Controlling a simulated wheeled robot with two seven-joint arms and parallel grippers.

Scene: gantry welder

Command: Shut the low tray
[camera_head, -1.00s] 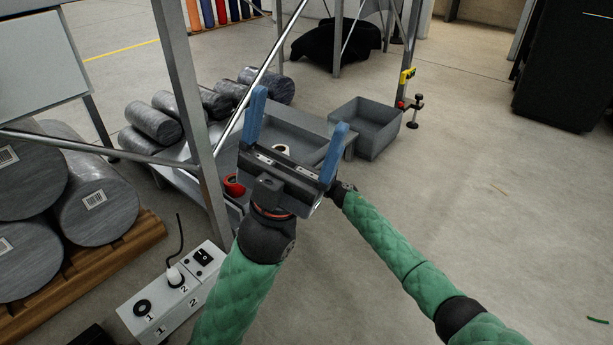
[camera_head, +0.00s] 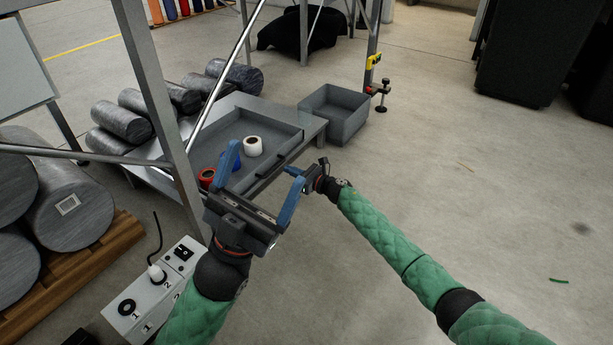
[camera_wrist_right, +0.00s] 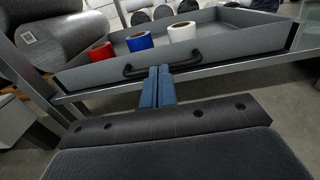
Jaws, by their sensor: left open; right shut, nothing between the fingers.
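The low tray (camera_head: 285,128) is a shallow grey open-topped tray on a low metal table. It holds a white roll (camera_head: 253,146) and a red roll (camera_head: 206,178), with a blue roll partly behind my left gripper. In the right wrist view the tray's front wall (camera_wrist_right: 95,77) carries a black bar handle (camera_wrist_right: 207,52). My right gripper (camera_wrist_right: 160,72) is shut and empty, its fingertips right at the handle; I cannot tell whether they touch. My left gripper (camera_head: 266,163) is open and empty, nearer the camera, covering part of the tray's front.
A grey bin (camera_head: 335,112) stands beyond the table's right end. Dark wrapped rolls (camera_head: 122,122) lie behind the table. A slanted metal frame post (camera_head: 155,90) stands left of my left gripper. A numbered switch box (camera_head: 150,290) is at lower left.

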